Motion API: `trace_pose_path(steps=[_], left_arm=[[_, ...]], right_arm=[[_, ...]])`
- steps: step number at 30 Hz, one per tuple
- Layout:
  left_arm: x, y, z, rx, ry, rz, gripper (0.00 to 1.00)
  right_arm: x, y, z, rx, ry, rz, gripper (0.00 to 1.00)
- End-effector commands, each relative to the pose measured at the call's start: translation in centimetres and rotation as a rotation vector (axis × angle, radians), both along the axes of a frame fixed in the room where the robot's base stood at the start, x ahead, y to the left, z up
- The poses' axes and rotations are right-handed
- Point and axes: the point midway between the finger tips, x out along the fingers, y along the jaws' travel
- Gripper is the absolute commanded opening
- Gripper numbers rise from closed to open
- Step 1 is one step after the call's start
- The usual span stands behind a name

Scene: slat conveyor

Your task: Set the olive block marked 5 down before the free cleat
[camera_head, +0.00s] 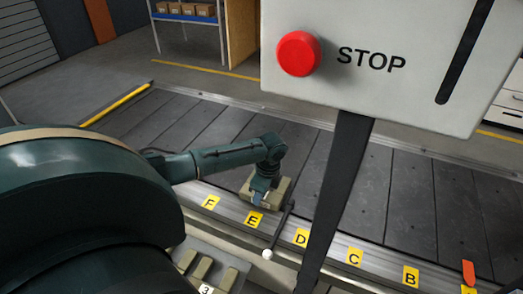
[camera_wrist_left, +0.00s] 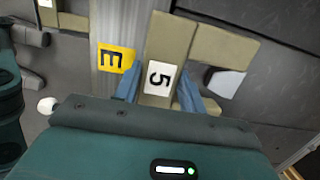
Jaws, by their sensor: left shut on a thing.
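The olive block marked 5 (camera_wrist_left: 165,45) is between the blue fingers of my left gripper (camera_wrist_left: 158,98) in the left wrist view, with its white label facing the camera. A second olive piece (camera_wrist_left: 228,46) lies against its right side there; I cannot tell whether it is a separate block. In the head view my left gripper (camera_head: 263,192) is shut on the olive block (camera_head: 248,197) at the belt's near edge, beside the letter E. Whether the block touches the belt is unclear. I cannot clearly make out a free cleat.
The dark slat belt (camera_head: 205,125) runs behind a metal rail with yellow letter tags such as D (camera_head: 301,238) and C (camera_head: 355,256). A STOP panel (camera_head: 375,90) on a dark post (camera_head: 340,190) blocks part of the view. Several olive blocks (camera_head: 201,268) lie in front.

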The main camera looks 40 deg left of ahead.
Motion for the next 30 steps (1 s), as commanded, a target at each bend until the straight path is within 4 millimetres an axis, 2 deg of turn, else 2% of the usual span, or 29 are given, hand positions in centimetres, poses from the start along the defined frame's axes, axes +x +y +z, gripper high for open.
trace_pose_path(steps=[30], left_arm=[[0.1,0.0,-0.9,0.001,-0.002,0.000,0.04]], right_arm=[[0.0,0.0,-0.4,-0.002,0.002,-0.001,0.00]])
